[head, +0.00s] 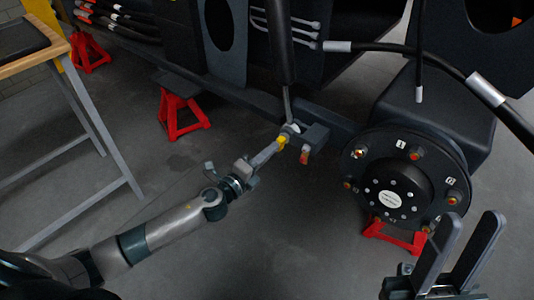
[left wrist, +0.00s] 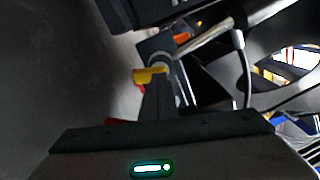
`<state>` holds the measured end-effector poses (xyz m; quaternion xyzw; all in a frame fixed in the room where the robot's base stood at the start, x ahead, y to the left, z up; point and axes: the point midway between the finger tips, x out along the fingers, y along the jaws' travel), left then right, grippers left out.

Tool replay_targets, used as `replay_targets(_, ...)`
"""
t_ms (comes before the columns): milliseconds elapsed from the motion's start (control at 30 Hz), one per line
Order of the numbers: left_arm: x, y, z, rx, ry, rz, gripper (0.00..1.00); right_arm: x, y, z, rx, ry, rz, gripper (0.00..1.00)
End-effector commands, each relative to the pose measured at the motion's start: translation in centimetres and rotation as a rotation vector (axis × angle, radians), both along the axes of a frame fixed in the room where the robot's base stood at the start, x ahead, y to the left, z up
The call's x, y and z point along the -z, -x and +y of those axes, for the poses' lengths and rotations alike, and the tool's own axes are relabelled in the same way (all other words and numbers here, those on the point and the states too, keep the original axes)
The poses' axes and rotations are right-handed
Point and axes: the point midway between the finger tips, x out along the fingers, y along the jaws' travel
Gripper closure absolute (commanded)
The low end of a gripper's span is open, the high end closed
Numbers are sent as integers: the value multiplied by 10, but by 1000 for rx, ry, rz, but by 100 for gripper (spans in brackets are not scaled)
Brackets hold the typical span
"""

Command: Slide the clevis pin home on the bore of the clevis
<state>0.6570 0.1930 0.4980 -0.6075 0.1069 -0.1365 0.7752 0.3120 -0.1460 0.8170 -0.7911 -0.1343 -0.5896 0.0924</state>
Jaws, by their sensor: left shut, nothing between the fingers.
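The clevis (head: 315,134) is a dark block on the chassis beam, below the end of a hanging cylinder rod. The yellow end of the clevis pin (head: 281,141) shows at its left side; the rest of the pin is hidden. In the left wrist view the yellow end (left wrist: 150,76) lies just below a pale ring on the clevis (left wrist: 155,47). My left gripper (head: 273,148) is shut and empty, its fingertips right at the yellow end; I cannot tell whether they touch. My right gripper (head: 472,217) is open and empty at the lower right.
A wheel hub (head: 405,185) with bolts stands right of the clevis. Red stands (head: 182,115) support the chassis. An orange-red tab (head: 305,155) hangs under the clevis. A workbench (head: 40,50) is at the left. The floor below my left arm is clear.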

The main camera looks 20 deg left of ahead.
Motion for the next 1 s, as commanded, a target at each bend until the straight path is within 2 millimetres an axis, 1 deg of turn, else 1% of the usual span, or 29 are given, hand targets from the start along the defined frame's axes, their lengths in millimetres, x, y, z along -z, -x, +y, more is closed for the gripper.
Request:
replay_targets(467,0,-1,-1,0,0,1,100,0,0,0,0,4,1,69)
replay_targets(833,0,-11,-4,-1,0,0,100,-2,-1,0,1,3,-3,69)
replay_targets(1000,1,-7,-3,0,0,2,100,-2,-1,0,3,0,-4,69)
